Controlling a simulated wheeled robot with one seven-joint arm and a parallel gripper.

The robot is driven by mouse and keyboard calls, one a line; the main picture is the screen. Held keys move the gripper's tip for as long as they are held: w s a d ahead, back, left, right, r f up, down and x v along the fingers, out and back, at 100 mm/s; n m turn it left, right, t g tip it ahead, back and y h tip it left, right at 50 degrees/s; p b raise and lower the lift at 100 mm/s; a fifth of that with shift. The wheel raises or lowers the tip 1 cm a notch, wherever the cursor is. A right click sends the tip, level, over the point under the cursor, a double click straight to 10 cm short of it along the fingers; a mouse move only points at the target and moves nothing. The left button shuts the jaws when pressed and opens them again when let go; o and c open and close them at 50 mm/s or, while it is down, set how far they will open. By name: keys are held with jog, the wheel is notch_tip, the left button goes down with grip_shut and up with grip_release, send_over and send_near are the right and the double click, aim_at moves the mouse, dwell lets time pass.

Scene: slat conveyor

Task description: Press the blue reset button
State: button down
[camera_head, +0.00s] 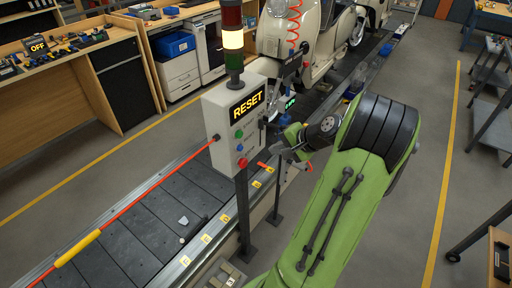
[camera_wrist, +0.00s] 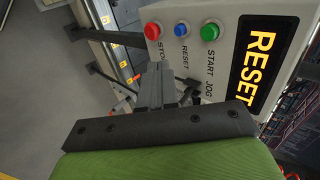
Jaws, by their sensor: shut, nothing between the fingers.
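The blue reset button (camera_head: 240,148) is on the front of a grey control box (camera_head: 222,128), between a green button (camera_head: 239,134) above and a red button (camera_head: 243,163) below. In the wrist view the blue button (camera_wrist: 181,29) is labelled RESET, with the red STOP button (camera_wrist: 152,31) to its left and the green START JOG button (camera_wrist: 210,32) to its right. My gripper (camera_wrist: 157,68) is shut and empty, its tips below the button row in the wrist view and apart from the blue button. In the head view my gripper (camera_head: 279,150) is right of the box.
The box display (camera_head: 247,104) reads RESET. A stack light (camera_head: 233,40) on top glows yellow. Cream scooters (camera_head: 290,35) stand farther back. Open floor lies to the right.

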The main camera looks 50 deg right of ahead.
aim_at(241, 148)
jog(key=w+r+x, duration=0.1)
jog(key=r+x, duration=0.1)
jog(key=x, duration=1)
jog(key=shift+w+a, duration=0.2)
jog(key=shift+w, duration=0.3)
jog(key=shift+w+f, duration=0.1)
